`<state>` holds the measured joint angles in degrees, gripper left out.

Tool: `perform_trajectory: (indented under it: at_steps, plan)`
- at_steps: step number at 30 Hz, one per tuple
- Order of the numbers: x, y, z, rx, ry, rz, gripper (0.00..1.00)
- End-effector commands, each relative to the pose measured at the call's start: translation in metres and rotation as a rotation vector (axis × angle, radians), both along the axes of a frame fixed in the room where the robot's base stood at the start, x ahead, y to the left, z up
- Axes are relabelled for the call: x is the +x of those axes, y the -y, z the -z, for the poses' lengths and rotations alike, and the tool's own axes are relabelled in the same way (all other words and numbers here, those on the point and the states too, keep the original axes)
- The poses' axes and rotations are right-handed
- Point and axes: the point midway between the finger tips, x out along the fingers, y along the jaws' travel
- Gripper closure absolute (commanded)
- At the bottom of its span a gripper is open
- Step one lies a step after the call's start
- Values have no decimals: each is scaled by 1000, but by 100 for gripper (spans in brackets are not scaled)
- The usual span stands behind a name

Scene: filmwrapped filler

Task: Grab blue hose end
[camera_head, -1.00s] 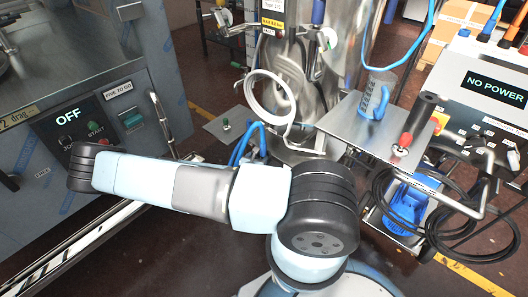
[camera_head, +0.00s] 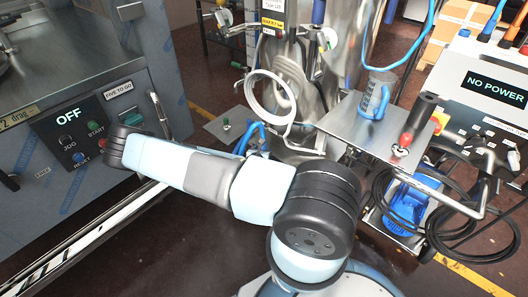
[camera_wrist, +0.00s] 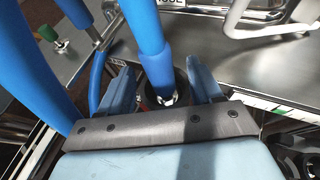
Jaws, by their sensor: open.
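In the wrist view my gripper (camera_wrist: 160,68) is open, with one finger on each side of a blue hose end (camera_wrist: 152,62). The hose end is a thicker blue sleeve with a shiny metal tip pointing down toward the gripper's base. Gaps show between the sleeve and both fingers. A larger blue hose (camera_wrist: 38,65) runs along the left, outside the left finger. In the head view blue hose (camera_head: 252,133) shows behind my arm, below the round white hoop. My gripper is hidden there.
A steel machine with a control panel (camera_head: 88,135) reading OFF stands at left. A white metal loop (camera_wrist: 262,18) is at the upper right of the wrist view. Black cables (camera_head: 465,215) hang at right.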

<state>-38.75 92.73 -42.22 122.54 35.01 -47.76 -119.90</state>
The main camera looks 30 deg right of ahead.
Motion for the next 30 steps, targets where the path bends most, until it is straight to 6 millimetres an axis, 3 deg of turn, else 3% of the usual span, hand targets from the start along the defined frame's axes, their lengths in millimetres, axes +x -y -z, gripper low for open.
perform_trajectory:
  at_steps: [12,22,30]
  plan:
    - [32,28,12,1,0,1,36]
    - [35,31,14,0,0,1,36]
    - [35,31,14,0,0,1,60]
